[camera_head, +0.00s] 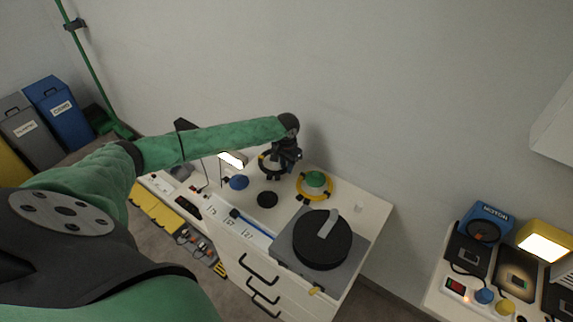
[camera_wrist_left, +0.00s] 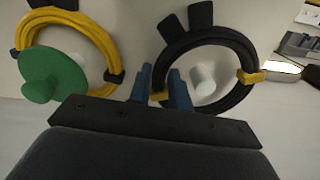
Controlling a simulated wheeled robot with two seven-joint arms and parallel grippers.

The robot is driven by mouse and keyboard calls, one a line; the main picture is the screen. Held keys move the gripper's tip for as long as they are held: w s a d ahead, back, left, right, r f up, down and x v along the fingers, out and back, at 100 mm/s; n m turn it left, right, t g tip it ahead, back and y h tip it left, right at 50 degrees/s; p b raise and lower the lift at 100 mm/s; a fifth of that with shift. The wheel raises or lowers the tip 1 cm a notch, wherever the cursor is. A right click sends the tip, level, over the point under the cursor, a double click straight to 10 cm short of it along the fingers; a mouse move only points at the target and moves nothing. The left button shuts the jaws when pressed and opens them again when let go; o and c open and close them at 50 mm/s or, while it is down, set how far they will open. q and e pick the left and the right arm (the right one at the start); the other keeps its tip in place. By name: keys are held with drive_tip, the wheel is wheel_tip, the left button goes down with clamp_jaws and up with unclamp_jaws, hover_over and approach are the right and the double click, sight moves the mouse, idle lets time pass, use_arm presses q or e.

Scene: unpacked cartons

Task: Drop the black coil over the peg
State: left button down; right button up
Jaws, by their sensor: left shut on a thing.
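The black coil (camera_head: 262,168) is a ring with yellow bands, near the back of the white worktop. It fills the middle of the left wrist view (camera_wrist_left: 222,38). My left gripper (camera_head: 284,164) is shut on its near side; the blue fingertips (camera_wrist_left: 162,90) pinch it by a yellow band. A short pale peg (camera_wrist_left: 203,78) shows through the ring's opening in the left wrist view. I cannot tell whether the coil is around the peg or held above it. In the head view I cannot make the peg out. My right gripper is not in view.
A blue knob (camera_head: 238,182), a black disc (camera_head: 267,199) and a grey unit with a black turntable (camera_head: 308,245) stand nearer. A lit lamp (camera_head: 231,159) is at the left.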

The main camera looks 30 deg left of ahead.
use_arm(q)
drive_tip(key=shift+f, duration=0.8)
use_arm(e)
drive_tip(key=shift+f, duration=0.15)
use_arm(q)
drive_tip(key=c, duration=1.2)
unclamp_jaws()
wheel_tip(320, 180, up, 7)
drive_tip(key=b, duration=0.2)
drive_tip(key=shift+f+b, duration=0.15)
drive_tip(key=shift+b, duration=0.2)
drive_tip(key=shift+r, duration=0.55)
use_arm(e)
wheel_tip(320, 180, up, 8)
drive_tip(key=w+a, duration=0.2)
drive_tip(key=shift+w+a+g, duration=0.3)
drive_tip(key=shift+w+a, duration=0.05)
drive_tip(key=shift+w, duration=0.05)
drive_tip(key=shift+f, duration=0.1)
